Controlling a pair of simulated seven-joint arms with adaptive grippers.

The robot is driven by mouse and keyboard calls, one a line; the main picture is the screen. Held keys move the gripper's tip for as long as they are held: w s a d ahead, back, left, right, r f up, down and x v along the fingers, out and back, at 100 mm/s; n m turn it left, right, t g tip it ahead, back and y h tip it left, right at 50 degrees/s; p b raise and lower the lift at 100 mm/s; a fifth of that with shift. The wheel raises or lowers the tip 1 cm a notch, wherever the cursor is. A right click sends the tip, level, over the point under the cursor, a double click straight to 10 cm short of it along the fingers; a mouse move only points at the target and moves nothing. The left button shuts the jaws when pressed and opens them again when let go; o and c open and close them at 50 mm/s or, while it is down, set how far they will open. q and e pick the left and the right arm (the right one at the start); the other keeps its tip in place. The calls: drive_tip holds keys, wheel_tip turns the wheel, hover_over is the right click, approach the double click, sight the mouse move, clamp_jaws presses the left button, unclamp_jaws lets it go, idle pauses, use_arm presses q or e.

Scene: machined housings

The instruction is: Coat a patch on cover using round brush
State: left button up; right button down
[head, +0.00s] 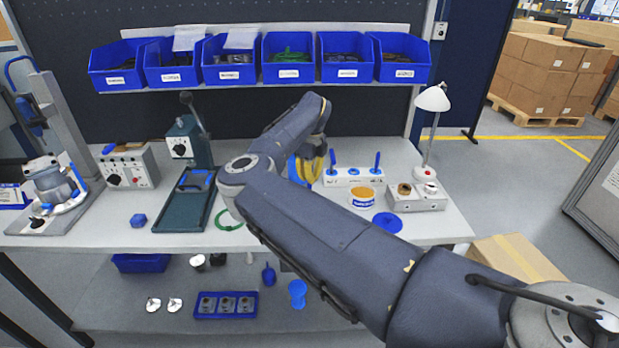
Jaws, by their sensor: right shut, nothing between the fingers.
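My right arm comes in from the lower right and reaches over the bench. My right gripper (317,147) is at its far end, small, dark and partly hidden by the arm. It is shut and empty, over the back middle of the bench. A white holder (350,178) to its right has upright blue handles (377,161), perhaps brushes; I cannot tell which is round. An open tub (362,198) with orange contents is in front of the holder. A flat blue disc (388,222) lies near the front edge. I cannot identify the cover for sure. My left gripper is not in view.
A grey box with knobs (416,197) and a white lamp (432,105) stand at the right. A green press (188,150) and plate are left of centre. Blue bins (289,60) hang above. A lower shelf holds parts.

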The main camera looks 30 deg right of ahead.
drive_tip(key=shift+f, duration=1)
drive_tip(key=shift+s, duration=0.1)
idle(0.3)
drive_tip(key=shift+s+a+r, duration=0.1)
drive_tip(key=shift+s+a, duration=0.55)
drive_tip(key=shift+s, duration=0.45)
drive_tip(key=shift+s+a+f, duration=0.1)
drive_tip(key=shift+s+a, duration=0.55)
drive_tip(key=shift+s, duration=0.5)
drive_tip(key=shift+s+a+r, duration=0.1)
drive_tip(key=shift+s+a, duration=0.55)
drive_tip(key=shift+s, duration=0.45)
drive_tip(key=shift+s+d, duration=0.25)
drive_tip(key=shift+d, duration=0.3)
drive_tip(key=shift+w+d, duration=0.65)
drive_tip(key=shift+w, duration=0.5)
drive_tip(key=shift+w+d, duration=0.6)
drive_tip(key=shift+w, duration=0.5)
drive_tip(key=shift+w+d, duration=0.65)
drive_tip(key=shift+w, duration=0.5)
drive_tip(key=shift+d, duration=0.2)
